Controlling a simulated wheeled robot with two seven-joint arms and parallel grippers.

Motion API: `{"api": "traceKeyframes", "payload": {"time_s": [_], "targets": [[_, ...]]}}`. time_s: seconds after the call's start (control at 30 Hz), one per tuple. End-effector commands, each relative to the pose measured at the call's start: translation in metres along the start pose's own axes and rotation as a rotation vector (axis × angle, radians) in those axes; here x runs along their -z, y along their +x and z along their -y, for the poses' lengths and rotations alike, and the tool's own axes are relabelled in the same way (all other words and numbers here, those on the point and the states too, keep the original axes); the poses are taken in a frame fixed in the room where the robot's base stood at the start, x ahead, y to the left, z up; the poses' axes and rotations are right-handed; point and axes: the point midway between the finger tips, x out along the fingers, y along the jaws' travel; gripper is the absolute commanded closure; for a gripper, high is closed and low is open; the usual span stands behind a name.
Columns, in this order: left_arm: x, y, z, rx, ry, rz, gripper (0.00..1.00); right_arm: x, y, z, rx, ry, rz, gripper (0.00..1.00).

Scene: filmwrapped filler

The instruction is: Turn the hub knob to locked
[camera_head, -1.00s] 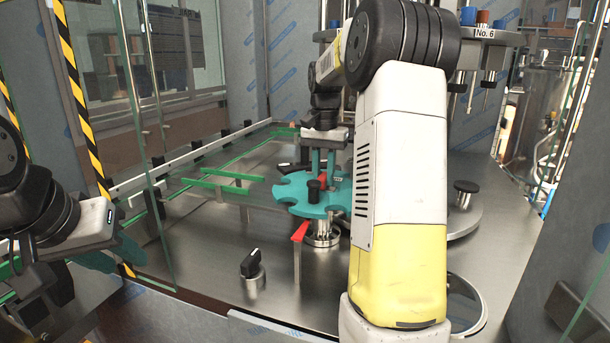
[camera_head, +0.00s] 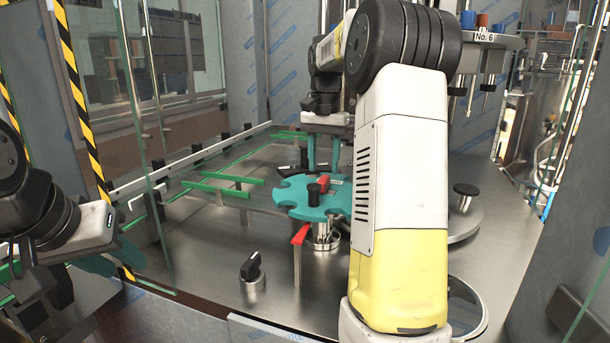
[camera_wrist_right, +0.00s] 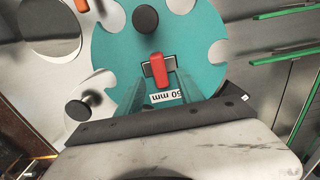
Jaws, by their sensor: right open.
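The red hub knob (camera_head: 323,184) sits on the teal star wheel (camera_head: 288,194), beside an upright black peg (camera_head: 313,191). In the right wrist view the knob (camera_wrist_right: 158,70) shows as a red bar on a dark base, its length running roughly up and down the picture. A "60 mm" label (camera_wrist_right: 166,97) lies just below it on the wheel (camera_wrist_right: 112,50). My right gripper (camera_head: 324,167) is open above the knob, one teal finger to each side, and holds nothing. My left gripper (camera_head: 98,263) is at the far left, away from the wheel; its jaw gap is not clear.
A black selector knob (camera_head: 252,268) and a red-topped post (camera_head: 299,236) stand on the steel deck in front of the wheel. Green guide rails (camera_head: 215,182) run to its left. A black-topped post (camera_head: 466,190) stands right. A glass panel (camera_head: 150,200) stands near my left arm.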

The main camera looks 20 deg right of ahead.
Motion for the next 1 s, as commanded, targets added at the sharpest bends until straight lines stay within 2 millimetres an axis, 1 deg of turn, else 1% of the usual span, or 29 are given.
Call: {"api": "traceKeyframes", "payload": {"time_s": [0.03,0.1,0.23,0.33,0.77,0.87,0.97,1.0], "targets": [[0.0,0.0,0.0,0.0,0.0,0.0,0.64,0.0,-0.009,0.001,0.002,0.0,-0.003,0.56],[0.0,0.0,0.0,0.0,0.0,0.0,0.64,0.001,-0.019,0.001,0.001,0.0,-0.002,0.56],[0.0,0.0,0.0,0.0,0.0,0.0,0.64,0.0,-0.03,0.0,0.0,0.0,0.0,0.56],[0.0,0.0,0.0,0.0,0.0,0.0,0.64,0.0,-0.034,0.0,0.0,0.0,0.0,0.56],[0.0,0.0,0.0,0.0,0.0,0.0,0.64,-0.002,-0.035,0.0,0.003,-0.005,-0.002,0.56],[0.0,0.0,0.0,0.0,0.0,0.0,0.64,-0.012,-0.039,-0.001,0.023,-0.033,-0.017,0.56],[0.0,0.0,0.0,0.0,0.0,0.0,0.64,-0.034,-0.046,-0.004,0.061,-0.09,-0.046,0.56],[0.0,0.0,0.0,0.0,0.0,0.0,0.64,-0.046,-0.048,-0.004,0.08,-0.12,-0.061,0.56]]}}
